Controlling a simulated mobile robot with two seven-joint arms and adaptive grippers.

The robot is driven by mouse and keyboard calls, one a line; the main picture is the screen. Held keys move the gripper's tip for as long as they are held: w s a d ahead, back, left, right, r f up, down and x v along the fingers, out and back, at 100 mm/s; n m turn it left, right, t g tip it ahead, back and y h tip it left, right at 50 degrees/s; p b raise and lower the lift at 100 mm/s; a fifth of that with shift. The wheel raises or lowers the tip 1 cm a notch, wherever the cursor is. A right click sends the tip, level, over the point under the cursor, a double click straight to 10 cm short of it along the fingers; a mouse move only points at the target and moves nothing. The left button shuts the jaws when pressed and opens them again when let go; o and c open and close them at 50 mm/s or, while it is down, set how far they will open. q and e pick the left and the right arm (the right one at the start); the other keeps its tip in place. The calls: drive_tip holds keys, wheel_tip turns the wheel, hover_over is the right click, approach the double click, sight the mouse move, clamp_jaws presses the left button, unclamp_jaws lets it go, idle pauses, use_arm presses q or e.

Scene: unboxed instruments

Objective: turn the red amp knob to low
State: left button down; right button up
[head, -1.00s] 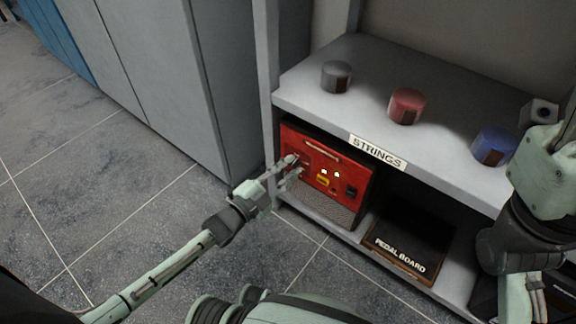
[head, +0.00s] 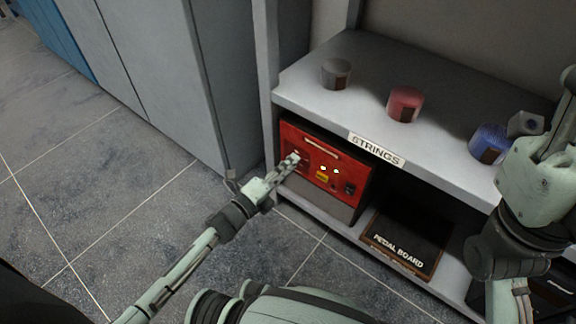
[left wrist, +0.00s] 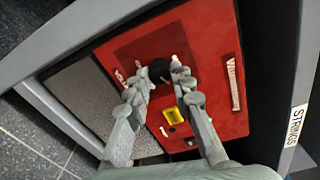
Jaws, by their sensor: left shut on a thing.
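The red amp (head: 335,178) stands on the lower shelf at the left, and its red panel also fills the left wrist view (left wrist: 210,45). A dark round knob (left wrist: 158,70) sits on the panel. My left gripper (head: 293,160) reaches the left part of the panel. In the left wrist view my left gripper's fingertips (left wrist: 157,80) lie on either side of the knob and are shut on it. The fingers hide part of the knob and its markings. My right arm shows at the right of the head view, but its fingers are not clear.
The upper shelf (head: 335,110) carries a grey (head: 336,73), a red (head: 405,104) and a blue cylinder (head: 488,143), with a STRINGS label (head: 376,150) on its edge. A pedal board (head: 405,240) lies right of the amp. Grey cabinets stand left; open floor (head: 120,210) lies in front.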

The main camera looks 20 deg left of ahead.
use_arm(q)
drive_tip(key=shift+m, duration=0.7)
drive_tip(key=c, duration=1.3)
unclamp_jaws()
drive_tip(key=v, duration=1.2)
